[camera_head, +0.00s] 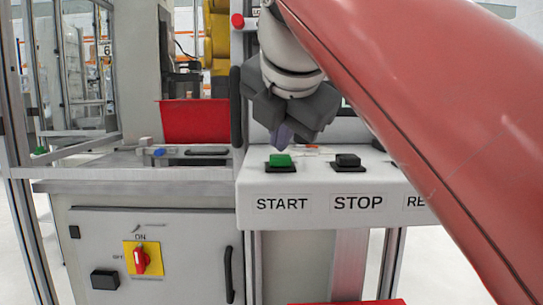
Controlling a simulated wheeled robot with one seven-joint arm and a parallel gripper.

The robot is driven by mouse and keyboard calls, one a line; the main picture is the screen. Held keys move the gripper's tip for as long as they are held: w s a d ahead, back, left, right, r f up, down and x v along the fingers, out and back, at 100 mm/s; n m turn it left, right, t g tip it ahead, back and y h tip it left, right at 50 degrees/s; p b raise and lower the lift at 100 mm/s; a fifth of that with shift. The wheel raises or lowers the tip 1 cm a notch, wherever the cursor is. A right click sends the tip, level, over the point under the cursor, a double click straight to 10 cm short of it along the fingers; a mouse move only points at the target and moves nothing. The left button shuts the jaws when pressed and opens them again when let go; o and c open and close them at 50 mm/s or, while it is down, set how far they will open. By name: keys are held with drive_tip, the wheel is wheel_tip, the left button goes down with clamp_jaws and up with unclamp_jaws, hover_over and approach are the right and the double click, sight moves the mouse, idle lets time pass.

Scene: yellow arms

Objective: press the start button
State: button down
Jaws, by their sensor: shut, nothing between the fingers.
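The green start button (281,160) sits on a black base on top of the white control panel (315,185), above the word START. My gripper (283,136) is shut and points down just above and behind the green button in the picture. Its purple-grey fingertips are close to the button; I cannot tell whether they touch it. The black stop button (348,160) stands to the right, above the word STOP.
My red arm covers the right side of the view and hides part of the panel. A cabinet (160,255) with a red rotary switch (141,260) stands at the lower left. A metal counter (110,172) and a red panel (195,121) are at the left.

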sight(281, 158)
drive_tip(key=shift+f, duration=0.45)
idle(0.6)
drive_tip(key=shift+r+p, duration=0.75)
drive_tip(key=shift+r, duration=0.15)
wheel_tip(281, 158, up, 5)
drive_tip(key=p, duration=0.4)
idle(0.4)
